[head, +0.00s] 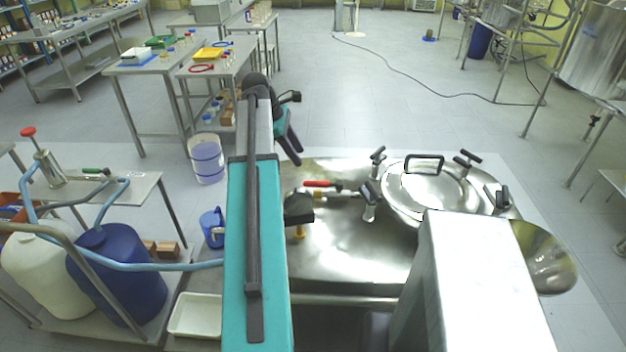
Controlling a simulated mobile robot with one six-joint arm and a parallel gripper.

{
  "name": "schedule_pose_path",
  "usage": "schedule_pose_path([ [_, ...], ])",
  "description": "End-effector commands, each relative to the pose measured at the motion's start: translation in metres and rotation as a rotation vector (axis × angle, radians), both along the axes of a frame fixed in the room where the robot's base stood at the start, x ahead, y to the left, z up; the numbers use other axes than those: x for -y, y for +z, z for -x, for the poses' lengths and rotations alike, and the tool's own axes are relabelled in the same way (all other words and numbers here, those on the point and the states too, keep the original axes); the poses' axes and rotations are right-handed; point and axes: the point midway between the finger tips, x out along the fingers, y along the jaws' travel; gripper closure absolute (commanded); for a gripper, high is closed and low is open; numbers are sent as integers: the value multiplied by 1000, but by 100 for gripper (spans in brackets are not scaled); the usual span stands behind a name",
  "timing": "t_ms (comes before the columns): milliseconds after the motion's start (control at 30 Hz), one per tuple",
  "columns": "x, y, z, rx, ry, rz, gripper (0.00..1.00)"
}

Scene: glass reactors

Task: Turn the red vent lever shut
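The red vent lever (322,184) is a short red handle on a small metal valve. It lies roughly level, pointing left and right in the picture, on the top of the steel reactor (345,250). My teal arm rises from the bottom of the head view and passes left of the lever. Its far end shows dark parts (290,149) above and left of the lever, apart from it in the picture. I cannot make out the gripper's fingertips or whether they are open.
A dark block (298,207) over a brass-coloured fitting is just below the lever. Black-handled clamps (369,200) and a round lid (428,190) stand to the right. A steel box-like column (485,285) blocks the lower right. A white bucket (206,158) stands left on the floor.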

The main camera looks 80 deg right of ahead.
Motion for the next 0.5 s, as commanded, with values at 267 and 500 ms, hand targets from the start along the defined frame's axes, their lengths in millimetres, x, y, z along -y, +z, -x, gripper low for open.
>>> schedule_pose_path([
  [267,3,-16,7,0,-1,-2,62],
  [500,8,-39,16,0,-1,-2,62],
])
